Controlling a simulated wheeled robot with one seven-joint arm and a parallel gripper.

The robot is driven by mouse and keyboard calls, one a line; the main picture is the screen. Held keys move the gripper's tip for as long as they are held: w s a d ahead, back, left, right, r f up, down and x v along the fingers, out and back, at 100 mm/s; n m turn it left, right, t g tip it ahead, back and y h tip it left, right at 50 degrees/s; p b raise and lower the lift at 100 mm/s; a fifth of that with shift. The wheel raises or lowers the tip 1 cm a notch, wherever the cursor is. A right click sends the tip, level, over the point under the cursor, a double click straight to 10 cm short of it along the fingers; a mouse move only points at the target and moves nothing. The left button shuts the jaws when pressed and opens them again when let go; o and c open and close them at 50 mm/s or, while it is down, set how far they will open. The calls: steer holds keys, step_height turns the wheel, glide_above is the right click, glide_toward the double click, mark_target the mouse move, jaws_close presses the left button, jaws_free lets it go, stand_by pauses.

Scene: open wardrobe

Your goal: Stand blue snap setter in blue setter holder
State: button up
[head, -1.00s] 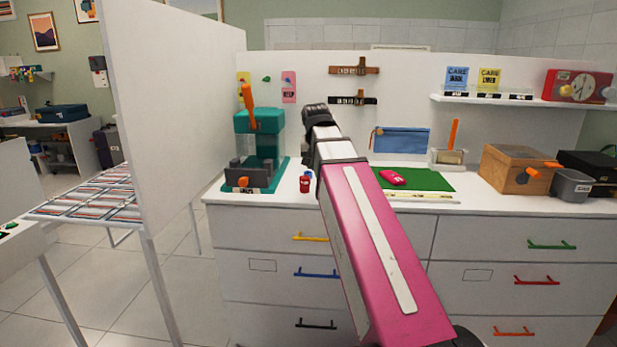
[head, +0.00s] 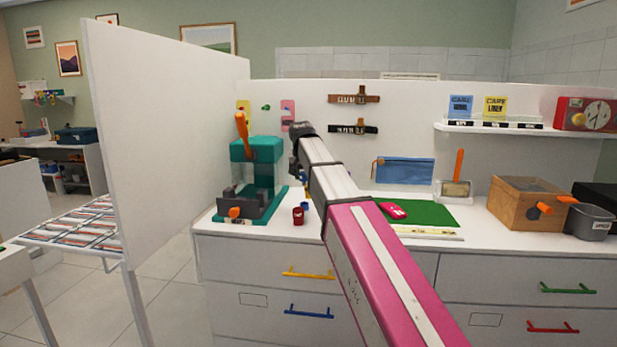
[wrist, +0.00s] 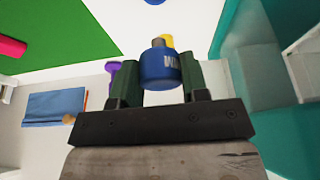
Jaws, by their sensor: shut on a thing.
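My gripper (wrist: 161,76) shows in the wrist view with its two dark green fingers shut on a blue cylinder with white lettering and a grey metal tip, which looks like the blue snap setter (wrist: 158,68). In the head view my arm's end is above the counter, right of the teal press, and mostly hides the gripper. A small blue item (head: 306,206), perhaps the blue setter holder, sits on the counter beside a red cup (head: 298,215). In the wrist view a blue piece is cut off by the top edge. I cannot tell whether it is the holder.
The teal press (head: 254,170) stands left of the gripper. A green mat (head: 425,212) with a red item (head: 393,210) lies to the right. A wooden box (head: 525,203) is farther right. A white partition (head: 165,130) stands at left. The front counter strip looks clear.

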mark_target(302, 174)
steer(key=shift+f, duration=0.1)
steer(key=shift+f, duration=2.8)
steer(key=shift+f, duration=1.6)
steer(key=o, duration=1.1)
steer(key=v, duration=1.1)
steer(key=shift+f, duration=0.1)
